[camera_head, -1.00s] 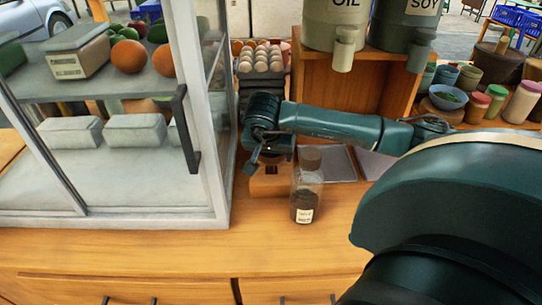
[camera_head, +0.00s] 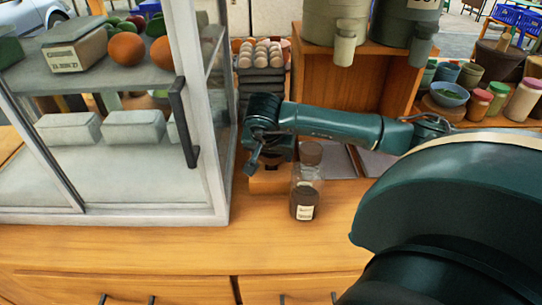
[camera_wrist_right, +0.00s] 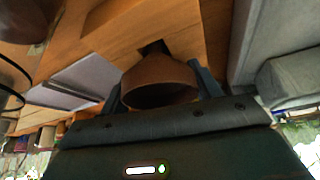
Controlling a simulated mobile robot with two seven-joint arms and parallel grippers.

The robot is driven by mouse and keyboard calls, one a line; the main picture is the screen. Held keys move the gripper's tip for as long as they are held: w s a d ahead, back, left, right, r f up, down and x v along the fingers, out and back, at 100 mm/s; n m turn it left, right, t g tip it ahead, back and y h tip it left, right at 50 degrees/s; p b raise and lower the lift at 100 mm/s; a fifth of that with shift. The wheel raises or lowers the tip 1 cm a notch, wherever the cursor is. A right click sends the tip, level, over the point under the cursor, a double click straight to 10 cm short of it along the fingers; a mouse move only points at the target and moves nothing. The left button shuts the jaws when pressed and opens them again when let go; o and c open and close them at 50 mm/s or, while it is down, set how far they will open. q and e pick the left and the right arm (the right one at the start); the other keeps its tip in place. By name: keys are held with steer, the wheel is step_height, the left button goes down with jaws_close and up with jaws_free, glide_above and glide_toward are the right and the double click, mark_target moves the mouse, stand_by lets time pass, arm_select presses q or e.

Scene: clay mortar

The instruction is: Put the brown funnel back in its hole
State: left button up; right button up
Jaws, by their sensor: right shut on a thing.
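The brown funnel (camera_wrist_right: 158,80) is held between the two fingers of my right gripper (camera_wrist_right: 160,92), its wide round rim toward the wrist camera. In the wrist view its narrow end points at a dark square hole (camera_wrist_right: 154,47) in a wooden surface, and the funnel's body covers part of that area. I cannot tell whether the tip is inside the hole. In the head view my right gripper (camera_head: 268,158) is just above a small wooden block (camera_head: 268,186) on the counter, and the funnel is mostly hidden by the gripper. My left gripper is not in view.
A glass jar with a brown lid (camera_head: 306,190) stands close to the right of the block. A glass display case (camera_head: 205,190) is close on the left. Grey trays (camera_head: 338,162) lie behind the jar, and egg trays (camera_head: 262,85) stand behind the gripper. The front counter is clear.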

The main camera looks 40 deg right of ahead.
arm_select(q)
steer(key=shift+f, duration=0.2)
arm_select(e)
steer(key=shift+f, duration=0.15)
steer(key=o, duration=1.1)
steer(key=shift+a+r, duration=0.25)
steer(key=shift+r, duration=0.35)
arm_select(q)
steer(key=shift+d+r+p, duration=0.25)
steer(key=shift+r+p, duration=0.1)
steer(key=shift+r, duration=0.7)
arm_select(e)
steer(key=v, duration=1.2)
steer(key=shift+s, duration=0.2)
steer(key=shift+f, duration=0.1)
